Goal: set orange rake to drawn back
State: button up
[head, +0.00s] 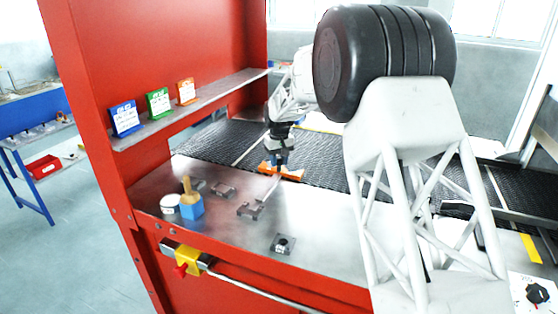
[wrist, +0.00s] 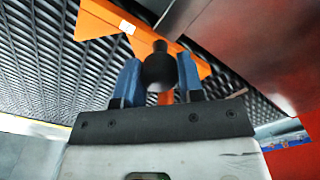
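The orange rake (head: 283,172) lies low over the black mesh belt, beyond the metal counter's far edge. In the wrist view its orange bar (wrist: 100,22) runs across the top, and a dark round knob (wrist: 158,66) stands up from it. My gripper (head: 279,160) is down at the rake. In the wrist view the two blue fingers of my gripper (wrist: 158,80) stand on either side of the knob, close against it, and look shut on it.
A shelf (head: 190,110) with coloured cards is on the red frame at left.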

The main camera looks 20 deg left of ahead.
grip_shut()
jog(key=s, duration=1.9)
jog(key=shift+s, duration=0.25)
jog(key=o, duration=0.6)
grip_release()
jog(key=shift+r, duration=0.1)
